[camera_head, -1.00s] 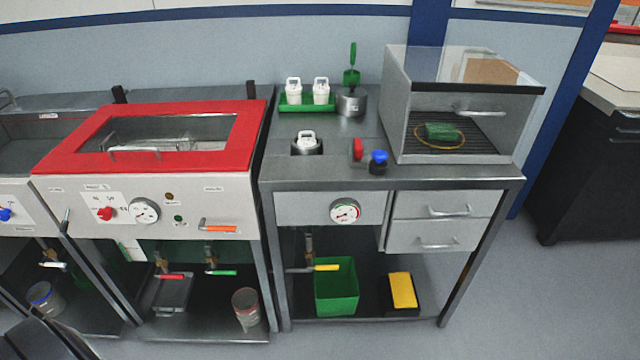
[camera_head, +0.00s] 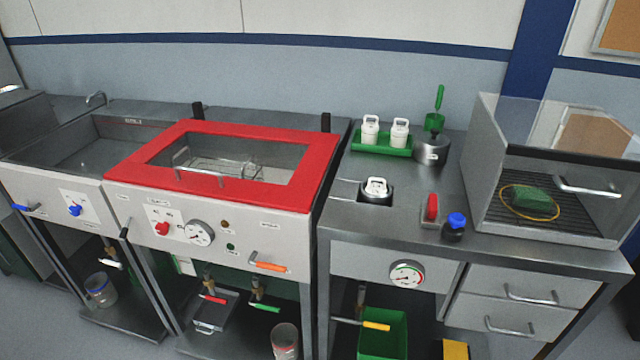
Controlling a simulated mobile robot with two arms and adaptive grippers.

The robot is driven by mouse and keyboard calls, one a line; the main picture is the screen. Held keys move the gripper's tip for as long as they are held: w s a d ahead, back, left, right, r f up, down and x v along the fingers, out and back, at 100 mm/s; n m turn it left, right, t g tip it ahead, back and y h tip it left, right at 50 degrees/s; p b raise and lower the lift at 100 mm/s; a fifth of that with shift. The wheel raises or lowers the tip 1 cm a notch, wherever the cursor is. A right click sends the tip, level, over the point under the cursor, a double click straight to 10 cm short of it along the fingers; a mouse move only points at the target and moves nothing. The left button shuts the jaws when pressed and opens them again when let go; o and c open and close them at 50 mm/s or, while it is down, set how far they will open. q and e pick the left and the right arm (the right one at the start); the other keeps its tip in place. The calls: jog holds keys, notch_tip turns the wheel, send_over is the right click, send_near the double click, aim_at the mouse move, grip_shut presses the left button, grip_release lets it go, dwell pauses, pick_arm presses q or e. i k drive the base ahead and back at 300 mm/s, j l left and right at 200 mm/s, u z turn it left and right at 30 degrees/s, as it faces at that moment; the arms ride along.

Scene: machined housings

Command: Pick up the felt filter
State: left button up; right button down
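No thing in view can be told for sure as the felt filter. Two white, handled pieces, one on the left (camera_head: 370,131) and one on the right (camera_head: 400,134), stand upright in a green tray (camera_head: 372,149) at the back of the right bench. A green block (camera_head: 532,199) lies inside a yellow ring on a dark rack in the clear-walled box (camera_head: 485,150) at right. Neither of my grippers is in view.
A metal pot (camera_head: 431,151) holds a green-handled tool. A red piece (camera_head: 432,207) and a blue-capped bottle (camera_head: 453,230) stand near the bench's front edge. A red-framed tank (camera_head: 130,175) and a sink (camera_head: 85,150) are to the left. Taps and a green bin (camera_head: 382,340) are below.

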aim_at(374, 189)
jog(key=i+l+u, duration=0.3)
jog(key=i+l, duration=0.2)
jog(key=l, duration=0.2)
jog(key=i+l+u, duration=0.2)
jog(key=l, duration=0.2)
jog(key=i+l+u, duration=0.15)
jog(key=l, duration=0.3)
jog(key=k+l, duration=0.2)
jog(key=k, duration=0.1)
